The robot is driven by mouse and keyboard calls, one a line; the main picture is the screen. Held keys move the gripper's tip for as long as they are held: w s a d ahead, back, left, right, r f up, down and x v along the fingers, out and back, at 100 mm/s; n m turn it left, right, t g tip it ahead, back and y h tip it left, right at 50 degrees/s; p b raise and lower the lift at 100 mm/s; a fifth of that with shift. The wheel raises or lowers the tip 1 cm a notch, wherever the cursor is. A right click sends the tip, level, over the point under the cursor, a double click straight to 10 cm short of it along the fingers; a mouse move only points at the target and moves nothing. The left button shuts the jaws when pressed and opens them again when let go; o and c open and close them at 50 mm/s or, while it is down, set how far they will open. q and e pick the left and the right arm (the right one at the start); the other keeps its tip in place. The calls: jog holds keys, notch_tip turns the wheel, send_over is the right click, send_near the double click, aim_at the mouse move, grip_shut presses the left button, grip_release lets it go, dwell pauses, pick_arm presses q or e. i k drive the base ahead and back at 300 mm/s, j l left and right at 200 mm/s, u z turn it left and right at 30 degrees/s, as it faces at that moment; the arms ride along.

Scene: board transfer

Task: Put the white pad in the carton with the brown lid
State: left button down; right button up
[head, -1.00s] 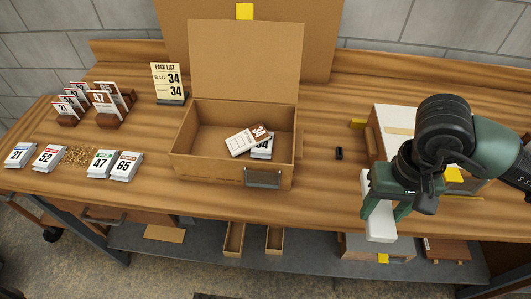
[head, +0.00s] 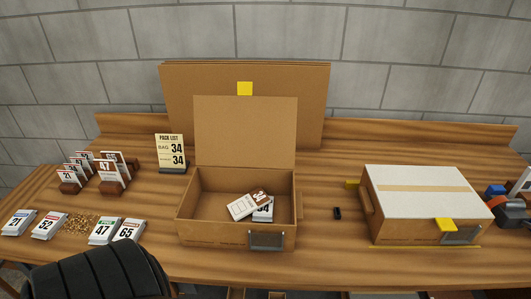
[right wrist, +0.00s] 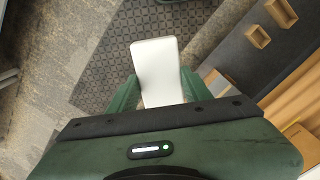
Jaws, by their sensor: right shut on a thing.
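The white pad (right wrist: 155,58) is held between the green fingers of my right gripper (right wrist: 155,88) in the right wrist view, above the floor in front of the bench. Neither my right gripper nor the pad shows in the head view now. The carton (head: 208,233) stands open in the middle of the bench, its brown lid (head: 245,132) raised at the back. Inside it lie a brown-and-white tagged item (head: 243,206) and a white numbered pack (head: 263,213). My left gripper is not in view.
A closed carton with a white top (head: 420,185) stands at the right. Numbered card stacks (head: 48,226) and a pack list sign (head: 171,152) are at the left. A small black object (head: 337,213) lies between the cartons. A dark part of my arm covers the lower left.

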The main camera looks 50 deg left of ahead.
aim_at(211, 216)
jog(key=k+j, duration=0.1)
jog(key=k+j+u, duration=0.15)
jog(key=u, duration=1.15)
